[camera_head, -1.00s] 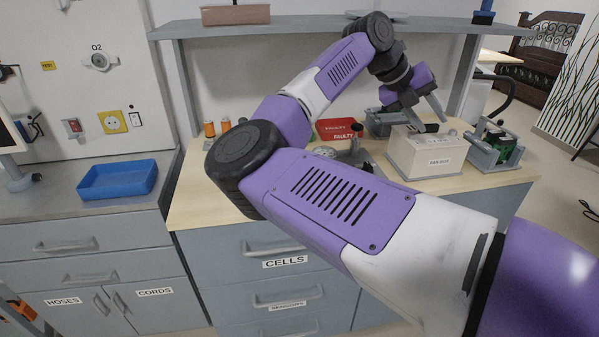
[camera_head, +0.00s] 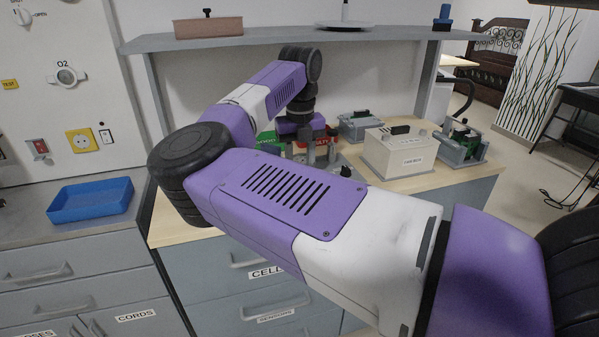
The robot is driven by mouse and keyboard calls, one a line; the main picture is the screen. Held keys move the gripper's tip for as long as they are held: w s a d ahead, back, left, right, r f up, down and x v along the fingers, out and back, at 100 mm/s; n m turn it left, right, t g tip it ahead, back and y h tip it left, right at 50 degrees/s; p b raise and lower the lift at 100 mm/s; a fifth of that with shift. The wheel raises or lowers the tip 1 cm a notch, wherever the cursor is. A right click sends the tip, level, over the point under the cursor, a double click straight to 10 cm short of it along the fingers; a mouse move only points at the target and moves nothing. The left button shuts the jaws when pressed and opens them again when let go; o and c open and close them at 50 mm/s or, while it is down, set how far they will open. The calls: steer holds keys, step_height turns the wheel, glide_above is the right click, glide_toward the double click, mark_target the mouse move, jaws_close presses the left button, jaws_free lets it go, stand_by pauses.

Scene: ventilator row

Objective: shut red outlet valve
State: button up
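No red valve can be made out clearly. On the wall panel at the upper left is a small white knob (camera_head: 22,16) beside partly cut-off lettering ending in "OPEN". Below it is a round white fitting (camera_head: 67,76) under an "O2" label. A small red switch (camera_head: 38,147) sits lower on the panel, left of a yellow socket. My gripper (camera_head: 322,150) is over the back of the wooden bench, far right of the panel. Its grey fingers point down and look apart, with nothing seen between them. My forearm hides part of the bench.
A blue tray (camera_head: 91,200) lies on the grey counter below the panel. A green bin (camera_head: 266,141), a red bin (camera_head: 318,134) and a cream box (camera_head: 400,155) stand on the bench. A shelf (camera_head: 290,39) runs above the arm.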

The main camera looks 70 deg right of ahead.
steer(key=shift+f, duration=1.15)
jaws_close()
